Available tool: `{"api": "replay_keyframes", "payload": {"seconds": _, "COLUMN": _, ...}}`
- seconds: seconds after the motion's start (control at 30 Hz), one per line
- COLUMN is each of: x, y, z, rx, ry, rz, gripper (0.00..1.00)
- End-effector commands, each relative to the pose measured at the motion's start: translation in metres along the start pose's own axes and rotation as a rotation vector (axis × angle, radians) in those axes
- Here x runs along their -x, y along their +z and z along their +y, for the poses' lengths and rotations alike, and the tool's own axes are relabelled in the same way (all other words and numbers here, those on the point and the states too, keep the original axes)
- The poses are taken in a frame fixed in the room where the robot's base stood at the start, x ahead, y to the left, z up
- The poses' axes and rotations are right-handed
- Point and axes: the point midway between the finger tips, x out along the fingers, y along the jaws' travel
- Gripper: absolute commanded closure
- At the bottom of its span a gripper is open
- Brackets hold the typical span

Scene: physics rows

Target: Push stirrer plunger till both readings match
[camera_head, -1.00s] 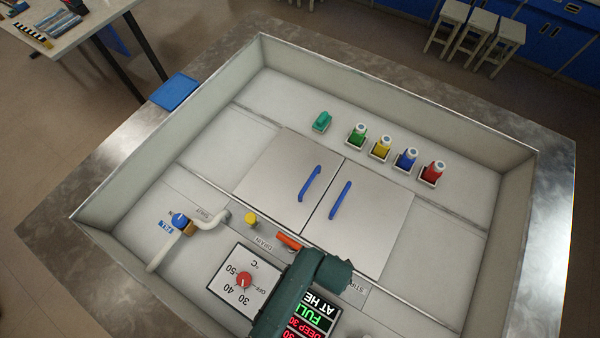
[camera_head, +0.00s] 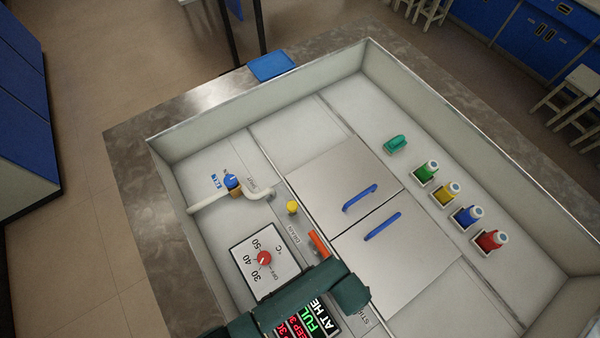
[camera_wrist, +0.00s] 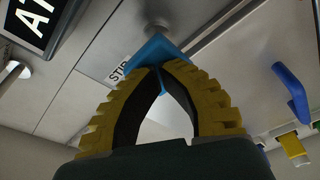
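In the wrist view my gripper (camera_wrist: 161,68) has its yellow and black fingertips brought together at a blue plunger handle (camera_wrist: 150,52), with a thin blue part between the tips. The handle is by the "STIR" label (camera_wrist: 119,70), below a grey fitting. In the head view my dark green arm hides the plunger and fingertips. The readout panel (camera_head: 313,318) shows green "FUL", white "AT HE" and red "EEP 3" with digits below; my arm cuts off part of it, so I cannot compare both readings. The panel's edge also shows in the wrist view (camera_wrist: 38,22).
Several coloured bottles (camera_head: 467,215) and a green item (camera_head: 395,144) line the far side.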

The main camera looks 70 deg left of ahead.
Motion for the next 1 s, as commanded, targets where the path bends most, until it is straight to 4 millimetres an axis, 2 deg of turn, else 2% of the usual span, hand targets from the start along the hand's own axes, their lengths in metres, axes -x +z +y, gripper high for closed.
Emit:
{"api": "replay_keyframes", "payload": {"seconds": 0.03, "x": 0.009, "y": -0.001, "z": 0.000, "rx": 0.000, "ry": 0.000, "rz": -0.002, "gripper": 1.00}}
{"api": "replay_keyframes", "payload": {"seconds": 0.53, "x": 0.051, "y": -0.010, "z": 0.000, "rx": 0.000, "ry": 0.000, "rz": -0.001, "gripper": 1.00}}
{"api": "replay_keyframes", "payload": {"seconds": 1.0, "x": 0.051, "y": -0.010, "z": 0.000, "rx": 0.000, "ry": 0.000, "rz": -0.001, "gripper": 1.00}}
